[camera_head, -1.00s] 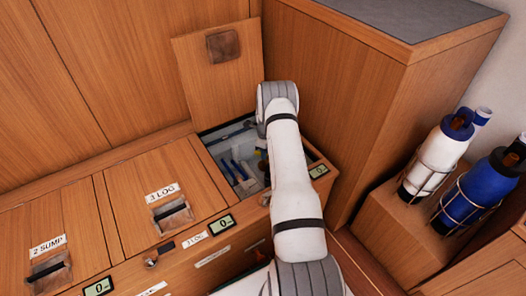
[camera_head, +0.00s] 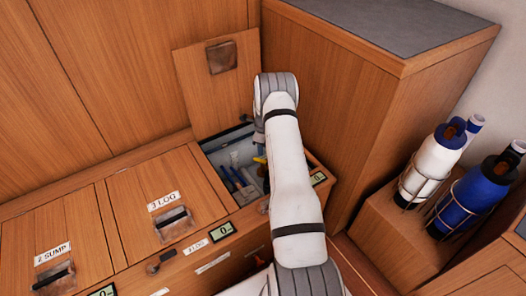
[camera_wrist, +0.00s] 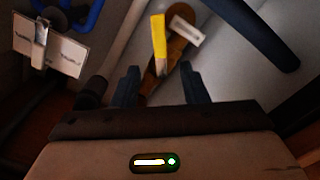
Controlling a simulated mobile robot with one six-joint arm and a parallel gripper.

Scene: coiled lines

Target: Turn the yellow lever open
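The yellow lever (camera_wrist: 159,40) shows in the wrist view, ahead of my fingertips and roughly in line with the gap between them. It sits by a brown, brass-like fitting (camera_wrist: 178,47) with a white tag (camera_wrist: 187,31). In the head view a small yellow piece (camera_head: 260,160) shows inside the open locker, beside my arm. My gripper (camera_wrist: 160,78) is open, with its two dark fingers apart. The lever's lower end comes close to the gap; I cannot tell whether it touches a finger. In the head view my arm hides most of the gripper.
The open locker's lid (camera_head: 218,85) stands up behind the opening. A dark blue hose (camera_wrist: 245,28) and a labelled tag (camera_wrist: 50,48) flank the lever. A wooden cabinet (camera_head: 345,100) stands close right of my arm. Closed hatches (camera_head: 125,195) lie left.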

